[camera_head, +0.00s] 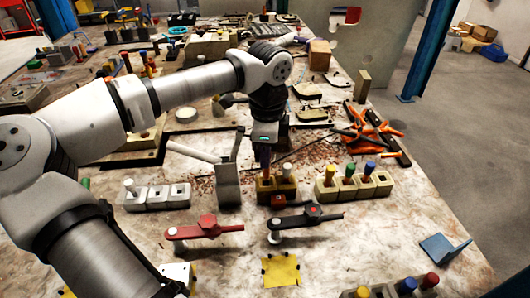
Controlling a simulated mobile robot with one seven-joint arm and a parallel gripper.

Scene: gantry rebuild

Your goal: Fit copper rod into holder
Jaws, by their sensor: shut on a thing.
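My gripper (263,158) points straight down over the left part of a small brown-gold holder block (276,197) in the middle of the table. It is shut on what looks like the copper rod (264,181), a dark reddish-brown upright piece, mostly hidden by the fingers. I cannot tell how deep its lower end sits in the block.
A beige block (358,190) with yellow, green and blue pegs stands to the right. A white block (157,197) with a pale peg and a grey stand (228,188) are to the left. Red (205,230) and dark (305,219) lever clamps lie in front. Orange-handled tools (372,130) lie behind right.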

